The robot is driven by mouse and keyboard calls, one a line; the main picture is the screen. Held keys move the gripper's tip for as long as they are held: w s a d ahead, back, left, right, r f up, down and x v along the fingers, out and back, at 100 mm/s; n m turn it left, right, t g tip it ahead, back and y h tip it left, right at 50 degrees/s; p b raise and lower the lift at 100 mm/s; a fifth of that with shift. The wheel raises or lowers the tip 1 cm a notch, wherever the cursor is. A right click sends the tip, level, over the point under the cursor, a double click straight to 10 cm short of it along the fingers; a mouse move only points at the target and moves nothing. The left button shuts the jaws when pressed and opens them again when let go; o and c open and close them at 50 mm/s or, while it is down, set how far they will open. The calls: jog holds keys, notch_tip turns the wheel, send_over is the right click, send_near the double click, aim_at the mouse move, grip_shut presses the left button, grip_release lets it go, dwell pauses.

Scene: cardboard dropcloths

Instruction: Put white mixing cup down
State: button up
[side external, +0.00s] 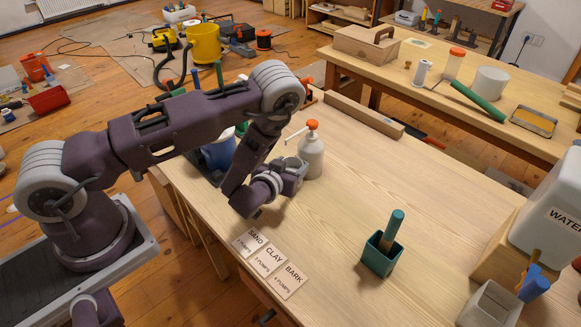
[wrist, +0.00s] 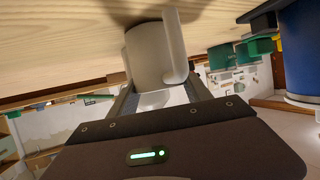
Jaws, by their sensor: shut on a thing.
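The white mixing cup (wrist: 147,58), a pale cylinder with what looks like a handle at its right side, is between the two fingers of my gripper (wrist: 160,88) in the wrist view. The fingers are shut on it. The wooden tabletop fills the top of that view, close to the cup's far end, with a soft shadow there; I cannot tell whether the cup touches the wood. In the side view my wrist is low over the table's left part, beside the white pump bottle (side external: 312,156).
A blue container (side external: 218,153) stands at the table's left, also in the wrist view (wrist: 301,48). Three cards (side external: 268,260) lie at the front edge. A teal pot (side external: 382,254) and water container (side external: 550,215) stand to the right. The middle of the tabletop is clear.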

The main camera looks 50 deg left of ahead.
jog(key=o, duration=1.6)
jog(key=shift+f, duration=0.15)
jog(key=v, duration=0.8)
jog(key=d+r+n+g+h, duration=0.1)
jog(key=d+r+g+h, duration=0.15)
jog(key=r, duration=0.75)
jog(key=d+r+g+h, duration=0.2)
jog(key=d+r, duration=0.2)
jog(key=r, duration=0.6)
jog(key=s+a+r+m, duration=0.1)
jog(key=s+r, duration=0.2)
jog(key=s, duration=0.5)
jog(key=s+r+m+g, duration=0.1)
jog(key=s+r, duration=0.3)
jog(key=s, duration=0.4)
jog(key=s+a+r+m+g, duration=0.1)
jog(key=s+r+m, duration=0.2)
jog(key=s, duration=0.5)
jog(key=shift+s+a+r+g+h, duration=0.25)
jog(key=shift+a, duration=0.1)
